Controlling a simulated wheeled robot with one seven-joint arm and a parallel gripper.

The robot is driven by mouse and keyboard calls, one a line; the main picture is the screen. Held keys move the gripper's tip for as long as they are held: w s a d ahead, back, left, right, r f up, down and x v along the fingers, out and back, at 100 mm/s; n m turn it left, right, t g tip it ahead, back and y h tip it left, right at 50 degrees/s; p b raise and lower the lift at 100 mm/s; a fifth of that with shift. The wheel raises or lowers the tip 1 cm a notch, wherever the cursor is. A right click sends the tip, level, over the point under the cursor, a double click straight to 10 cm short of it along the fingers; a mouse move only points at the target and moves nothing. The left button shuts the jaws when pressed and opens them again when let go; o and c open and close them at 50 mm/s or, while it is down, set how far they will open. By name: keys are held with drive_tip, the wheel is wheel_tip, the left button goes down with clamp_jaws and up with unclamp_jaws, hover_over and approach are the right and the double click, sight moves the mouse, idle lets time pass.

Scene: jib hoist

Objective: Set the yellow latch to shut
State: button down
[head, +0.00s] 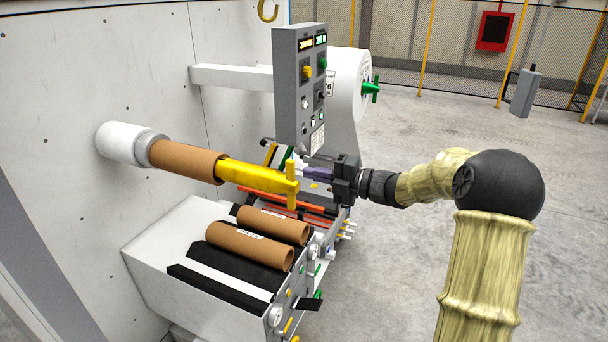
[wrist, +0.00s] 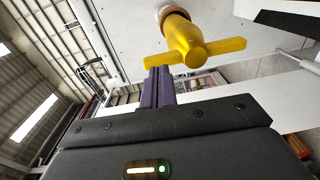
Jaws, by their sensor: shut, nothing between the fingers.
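The yellow latch (head: 291,184) is a crossbar at the free end of a yellow shaft (head: 245,174), which comes out of a brown cardboard tube on the wall. In the head view the crossbar stands nearly upright. In the wrist view the latch (wrist: 192,50) shows as a bar across the shaft's end. My gripper (head: 305,172) is level with the latch, on its right side. In the wrist view its purple fingers (wrist: 159,84) are together and empty, with their tips at the bar's left arm. I cannot tell whether they touch it.
A grey control panel (head: 300,85) hangs just above and behind my gripper. Below the latch is a white machine bench (head: 190,285) with two loose cardboard tubes (head: 250,245). A large white roll (head: 347,95) stands behind.

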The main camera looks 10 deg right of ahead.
drive_tip(key=b+v, duration=0.4)
drive_tip(key=v, duration=0.7)
drive_tip(key=shift+s+f, duration=0.2)
drive_tip(key=shift+s, duration=0.1)
drive_tip(key=shift+d, duration=0.15)
